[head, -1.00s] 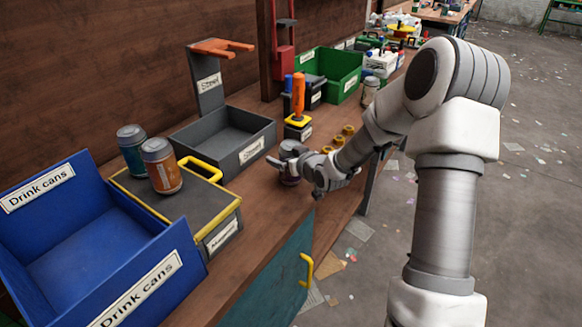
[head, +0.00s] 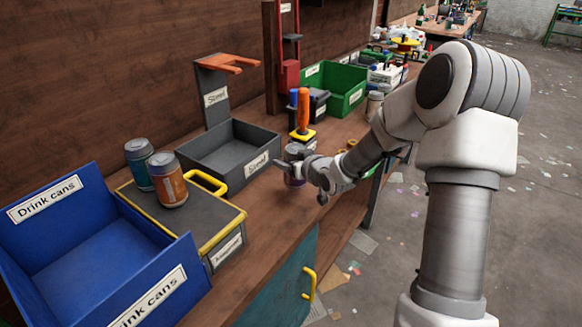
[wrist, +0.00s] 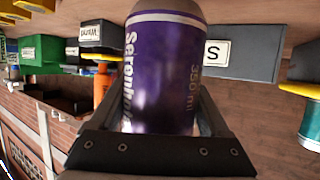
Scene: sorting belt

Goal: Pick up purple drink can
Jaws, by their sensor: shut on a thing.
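The purple drink can (wrist: 160,75) fills the middle of the wrist view, between the two fingers of my gripper (wrist: 135,115). My gripper is shut on it. In the head view my gripper (head: 300,172) is over the bench, right of the grey bin, and the purple can (head: 293,181) is mostly hidden by the fingers. I cannot tell for sure from the head view how far the can is above the bench top.
A blue drink cans bin (head: 95,262) stands at the left. A teal can (head: 139,160) and an orange can (head: 168,185) stand on a grey, yellow-edged case (head: 222,228). A grey bin (head: 258,162) and an orange-handled tool (head: 303,110) are close to my gripper.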

